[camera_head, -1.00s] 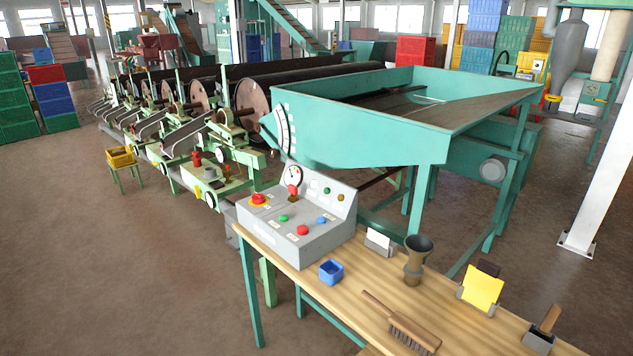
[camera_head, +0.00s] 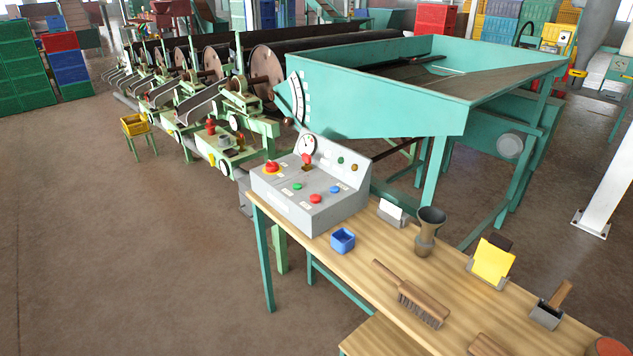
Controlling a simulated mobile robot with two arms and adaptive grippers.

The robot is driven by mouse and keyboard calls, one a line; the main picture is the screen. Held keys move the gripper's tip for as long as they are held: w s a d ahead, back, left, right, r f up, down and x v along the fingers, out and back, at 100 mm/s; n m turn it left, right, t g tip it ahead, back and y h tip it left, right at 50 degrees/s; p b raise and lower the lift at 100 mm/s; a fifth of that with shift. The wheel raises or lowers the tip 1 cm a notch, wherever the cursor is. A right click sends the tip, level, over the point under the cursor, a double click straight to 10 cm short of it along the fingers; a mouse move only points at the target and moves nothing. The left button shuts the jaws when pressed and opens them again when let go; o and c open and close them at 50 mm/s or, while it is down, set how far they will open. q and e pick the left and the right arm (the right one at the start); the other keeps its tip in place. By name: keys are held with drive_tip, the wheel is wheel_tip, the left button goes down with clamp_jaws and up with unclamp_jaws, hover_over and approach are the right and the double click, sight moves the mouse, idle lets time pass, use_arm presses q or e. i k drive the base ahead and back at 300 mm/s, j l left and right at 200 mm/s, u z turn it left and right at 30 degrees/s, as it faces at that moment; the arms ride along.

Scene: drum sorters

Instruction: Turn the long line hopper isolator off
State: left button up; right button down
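A grey control box (camera_head: 310,196) stands at the far left end of a wooden table. The box's labels are too small to read, so I cannot tell which control is the isolator. A large green hopper (camera_head: 390,105) stands behind the box. Neither gripper is in view.
On the wooden table (camera_head: 372,256) are a blue box (camera_head: 342,240), a dark cup-shaped vessel (camera_head: 427,232), a brush (camera_head: 412,294), a yellow pad in a holder (camera_head: 492,262) and a scraper in a tray (camera_head: 551,306). The brown floor (camera_head: 120,250) at left is clear.

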sight(272, 167)
drive_tip(key=i+j+z, duration=0.3)
drive_tip(key=i, duration=0.2)
drive_tip(key=i+j+z, duration=0.25)
drive_tip(key=i+j, duration=0.1)
drive_tip(key=i, duration=0.15)
